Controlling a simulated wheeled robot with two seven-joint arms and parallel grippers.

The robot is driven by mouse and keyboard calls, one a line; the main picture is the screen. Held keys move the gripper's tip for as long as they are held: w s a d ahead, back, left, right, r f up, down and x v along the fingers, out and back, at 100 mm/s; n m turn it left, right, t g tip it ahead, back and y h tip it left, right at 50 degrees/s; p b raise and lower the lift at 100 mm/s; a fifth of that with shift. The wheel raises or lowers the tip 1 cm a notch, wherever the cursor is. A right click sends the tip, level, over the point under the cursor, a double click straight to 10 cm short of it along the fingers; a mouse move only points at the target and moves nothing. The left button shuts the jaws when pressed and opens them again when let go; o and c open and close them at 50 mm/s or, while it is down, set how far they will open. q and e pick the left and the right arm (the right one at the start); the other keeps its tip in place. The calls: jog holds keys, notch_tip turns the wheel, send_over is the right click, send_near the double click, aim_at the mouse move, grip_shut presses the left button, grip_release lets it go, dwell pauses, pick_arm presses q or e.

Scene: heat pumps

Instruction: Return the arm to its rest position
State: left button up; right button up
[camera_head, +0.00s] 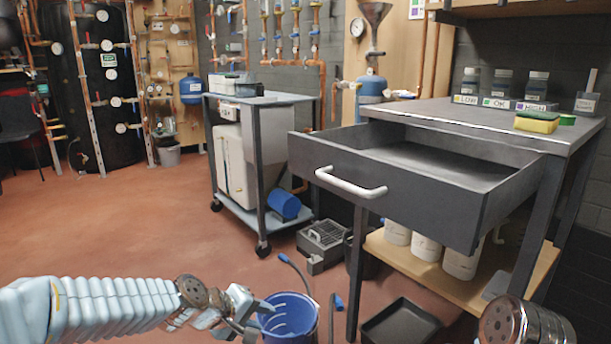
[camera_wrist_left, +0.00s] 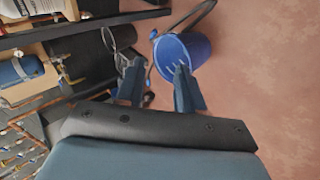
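My left arm comes in from the lower left of the head view, low over the floor. Its left gripper (camera_head: 252,312) is beside the rim of a blue bucket (camera_head: 290,318); I cannot tell whether they touch. In the left wrist view the two fingers of this gripper (camera_wrist_left: 158,76) stand apart with nothing clearly held between them, and the blue bucket (camera_wrist_left: 184,52) lies beyond the fingertips. Part of my right arm (camera_head: 522,322) shows at the lower right of the head view, but its gripper is out of frame.
A dark workbench (camera_head: 480,118) has its drawer (camera_head: 400,190) pulled open. A black tray (camera_head: 400,325) lies on the floor below. A wheeled cart (camera_head: 262,100) stands behind the bucket. A hose (camera_head: 300,272) runs beside the bucket. The red floor (camera_head: 120,215) at left is clear.

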pick_arm(q)
jog(key=s+a+f+m+g+y, duration=0.1)
jog(key=s+f, duration=0.1)
jog(key=f, duration=0.6)
jog(key=s+a+f+m+g, duration=0.1)
jog(key=s+f, duration=0.1)
jog(key=f, duration=0.6)
jog(key=s+f+m+g+y, duration=0.1)
jog(key=s+f+m+g, duration=0.3)
jog(key=s+f, duration=1.45)
notch_tip(320, 180, up, 16)
jog(key=p, duration=1.5)
jog(key=shift+w+d+f+p, duration=0.2)
jog(key=shift+d+p, duration=0.15)
jog(key=shift+p, duration=0.05)
